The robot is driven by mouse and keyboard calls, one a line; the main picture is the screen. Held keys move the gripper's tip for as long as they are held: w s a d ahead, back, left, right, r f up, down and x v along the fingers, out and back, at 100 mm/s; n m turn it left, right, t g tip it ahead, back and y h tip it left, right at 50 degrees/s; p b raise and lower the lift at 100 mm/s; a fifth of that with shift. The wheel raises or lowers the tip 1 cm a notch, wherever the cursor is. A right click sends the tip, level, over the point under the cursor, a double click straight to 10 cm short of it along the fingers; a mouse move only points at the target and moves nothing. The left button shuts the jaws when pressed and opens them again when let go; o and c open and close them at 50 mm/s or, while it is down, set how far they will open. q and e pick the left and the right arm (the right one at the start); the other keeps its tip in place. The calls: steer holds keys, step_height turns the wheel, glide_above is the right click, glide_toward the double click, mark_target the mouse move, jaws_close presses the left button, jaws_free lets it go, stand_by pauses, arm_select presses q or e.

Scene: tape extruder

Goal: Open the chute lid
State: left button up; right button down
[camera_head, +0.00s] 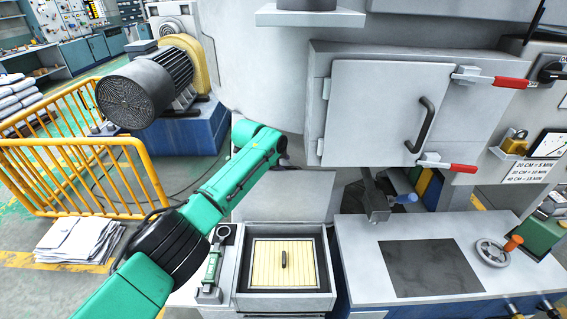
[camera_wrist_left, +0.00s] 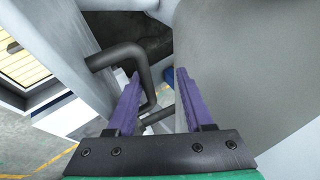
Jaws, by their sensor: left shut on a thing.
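The chute lid (camera_head: 285,197), a plain grey panel, stands raised and tilted at the back of an open square-framed box (camera_head: 240,270). A slatted wooden panel (camera_head: 270,262) with a small dark handle lies in that box. My left arm reaches in from the left, and its gripper is hidden behind the lid in the head view. In the left wrist view, the lid (camera_wrist_left: 62,45) shows edge-on at left with a dark bent handle (camera_wrist_left: 118,55). My left gripper (camera_wrist_left: 158,78), with purple fingers, is shut on this handle. My right gripper is out of view.
A closed machine door (camera_head: 375,110) with red-handled clamps is above right. A bench (camera_head: 365,240) with a dark plate and handwheel (camera_head: 492,253) stands at right. A motor (camera_head: 150,85) and yellow railing (camera_head: 75,165) are at left.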

arm_select(q)
steer(key=shift+w+a+f, duration=0.1)
steer(key=shift+a+f, duration=0.2)
steer(key=shift+a, duration=0.05)
steer(key=b+v, duration=0.3)
steer(key=v, duration=1.2)
steer(key=shift+d, duration=0.3)
steer(key=shift+r, duration=0.15)
